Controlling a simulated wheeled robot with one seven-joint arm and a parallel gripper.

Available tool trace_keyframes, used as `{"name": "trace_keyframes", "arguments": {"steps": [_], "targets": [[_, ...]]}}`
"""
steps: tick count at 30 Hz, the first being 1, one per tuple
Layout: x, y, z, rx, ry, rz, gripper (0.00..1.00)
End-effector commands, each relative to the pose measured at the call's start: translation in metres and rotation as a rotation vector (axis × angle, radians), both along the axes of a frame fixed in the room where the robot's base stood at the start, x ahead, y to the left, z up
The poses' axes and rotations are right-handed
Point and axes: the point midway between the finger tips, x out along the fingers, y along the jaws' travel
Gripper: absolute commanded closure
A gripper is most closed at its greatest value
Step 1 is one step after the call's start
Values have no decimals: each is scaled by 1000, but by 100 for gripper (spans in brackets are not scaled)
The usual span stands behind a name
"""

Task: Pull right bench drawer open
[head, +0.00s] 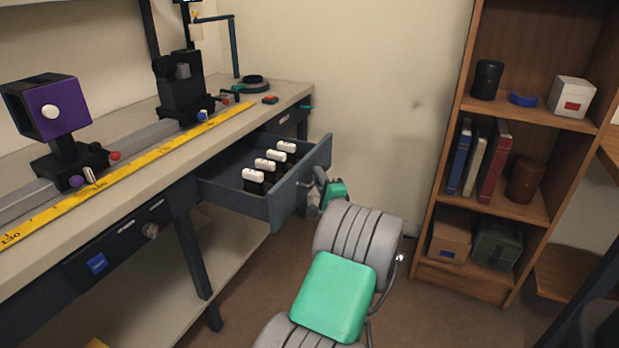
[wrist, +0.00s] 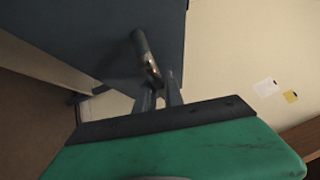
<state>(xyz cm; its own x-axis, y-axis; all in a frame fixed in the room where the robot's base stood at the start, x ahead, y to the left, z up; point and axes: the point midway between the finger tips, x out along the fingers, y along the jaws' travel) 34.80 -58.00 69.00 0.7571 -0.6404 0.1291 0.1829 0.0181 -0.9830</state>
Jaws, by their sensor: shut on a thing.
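The right bench drawer (head: 287,204) stands pulled out from under the bench top in the head view. Inside it is a row of several dark items with white tops (head: 265,164). Its dark front panel (wrist: 110,35) fills the upper left of the wrist view. My gripper (head: 318,184) is at the drawer front. In the wrist view my gripper (wrist: 158,84) is shut on the metal bar handle (wrist: 146,55). My arm partly hides the grip in the head view.
The bench (head: 222,128) carries a yellow ruler (head: 130,165), a purple box-shaped device (head: 62,108) and a dark stand (head: 183,95). A wooden bookshelf (head: 448,180) stands to the right. Bare floor (head: 415,310) lies between my arm and the bookshelf.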

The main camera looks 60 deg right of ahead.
Motion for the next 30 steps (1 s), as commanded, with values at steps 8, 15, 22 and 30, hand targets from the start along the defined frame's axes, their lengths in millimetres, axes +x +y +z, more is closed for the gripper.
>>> {"name": "trace_keyframes", "arguments": {"steps": [8, 15, 22, 30], "targets": [[-8, -1, -1, 3, 0, 2, 100], [-8, -1, -1, 3, 0, 4, 100], [-8, -1, -1, 2, 0, 3, 80], [-8, -1, 0, 2, -1, 1, 66]]}}
